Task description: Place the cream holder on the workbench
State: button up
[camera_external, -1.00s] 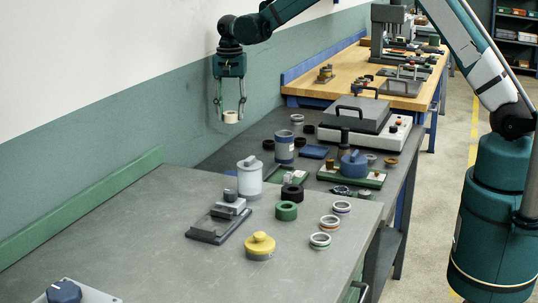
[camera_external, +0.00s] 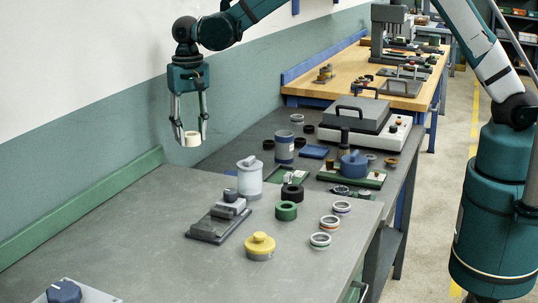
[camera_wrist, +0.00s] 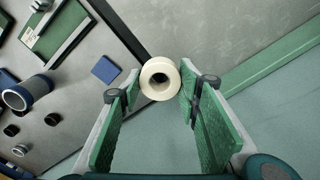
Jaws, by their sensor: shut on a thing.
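The cream holder (camera_external: 192,139) is a short pale ring with a hole through it. My gripper (camera_external: 189,135) is shut on it and holds it up in the air, near the wall at the far left of the grey workbench (camera_external: 130,235). In the wrist view the cream holder (camera_wrist: 160,79) sits between the tips of the two green-padded fingers, and its dark hole shows. My gripper (camera_wrist: 158,85) is above the bench edge and green wall strip there.
On the near workbench stand a white lidded jar (camera_external: 250,177), a grey block fixture (camera_external: 220,222), a yellow lidded pot (camera_external: 260,246), a green ring (camera_external: 286,211) and several pale rings. Its left middle is clear. A green strip (camera_external: 85,208) runs along its wall side.

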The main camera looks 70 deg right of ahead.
jog(key=s+a+r+n, duration=0.1)
jog(key=s+a+n, duration=0.1)
jog(key=a, duration=0.6)
jog(key=s+a+r+n+p, duration=0.1)
jog(key=s+a+n, duration=0.1)
jog(key=s+a, duration=0.3)
jog(key=a, duration=0.4)
jog(key=shift+s, duration=0.1)
send_over(184, 197)
jog(key=shift+a+f, duration=0.1)
jog(key=shift+f, duration=3)
jog(key=shift+f, duration=1.9)
jog(key=shift+f, duration=0.2)
jog(key=o, duration=0.9)
